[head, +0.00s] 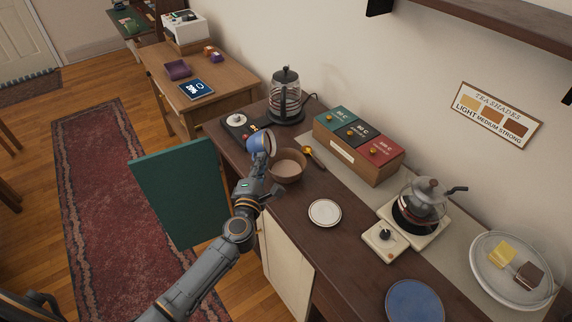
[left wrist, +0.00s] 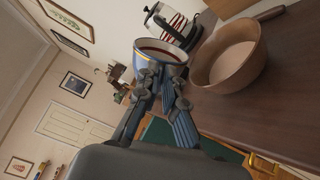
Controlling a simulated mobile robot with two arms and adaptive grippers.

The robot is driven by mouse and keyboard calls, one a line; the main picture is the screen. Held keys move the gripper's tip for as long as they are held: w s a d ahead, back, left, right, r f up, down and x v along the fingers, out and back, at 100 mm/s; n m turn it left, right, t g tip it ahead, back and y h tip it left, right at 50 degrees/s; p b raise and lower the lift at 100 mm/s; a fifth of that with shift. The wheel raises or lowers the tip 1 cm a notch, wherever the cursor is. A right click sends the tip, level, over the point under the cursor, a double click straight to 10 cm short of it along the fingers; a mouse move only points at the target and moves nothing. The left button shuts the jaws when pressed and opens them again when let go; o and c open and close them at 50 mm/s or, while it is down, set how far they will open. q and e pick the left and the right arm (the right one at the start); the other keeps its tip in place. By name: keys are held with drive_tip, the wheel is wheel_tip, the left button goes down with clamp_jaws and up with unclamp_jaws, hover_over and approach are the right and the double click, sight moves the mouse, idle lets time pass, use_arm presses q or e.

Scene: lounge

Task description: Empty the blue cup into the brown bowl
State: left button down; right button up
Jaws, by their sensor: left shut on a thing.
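The blue cup (head: 255,143) is held in my left gripper (head: 266,160), above the counter at the left rim of the brown bowl. It looks tilted, with its mouth turned towards the bowl's side. In the left wrist view the cup (left wrist: 148,70) shows a dark reddish-brown inside; I cannot tell how much is in it. The brown bowl (head: 287,173) stands upright on the dark counter, and in the left wrist view (left wrist: 235,80) its visible inside is plain and pale. No stream between cup and bowl is visible. My right gripper is not in view.
A glass kettle (head: 287,100) stands behind the cup. A box of tea compartments (head: 345,157) is at the wall, a small white saucer (head: 325,212) in front. A green panel (head: 180,190) stands left of the arm.

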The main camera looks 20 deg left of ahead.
sight(254, 152)
use_arm(q)
drive_tip(key=n, duration=0.1)
drive_tip(key=r+n+p, duration=0.1)
drive_tip(key=shift+a+n, duration=0.25)
drive_tip(key=shift+n, duration=0.15)
drive_tip(key=shift+s+a+f+n+b, duration=0.1)
drive_tip(key=shift+a+f+n+b, duration=0.1)
drive_tip(key=shift+f+n+b, duration=0.3)
drive_tip(key=a+n, duration=0.1)
drive_tip(key=n, duration=0.1)
drive_tip(key=a+f+n, duration=0.1)
drive_tip(key=n, duration=0.1)
drive_tip(key=shift+s+a+b, duration=0.1)
drive_tip(key=shift+a+b, duration=0.1)
drive_tip(key=shift+b, duration=0.15)
drive_tip(key=shift+a+f+n+b, duration=1.5)
drive_tip(key=shift+a+f+n, duration=0.7)
drive_tip(key=shift+a+n, duration=0.6)
drive_tip(key=shift+n, duration=0.3)
drive_tip(key=r+p, duration=0.4)
drive_tip(key=p, duration=0.1)
drive_tip(key=shift+s+d+r, duration=0.15)
drive_tip(key=shift+s+r, duration=0.2)
drive_tip(key=shift+r, duration=0.05)
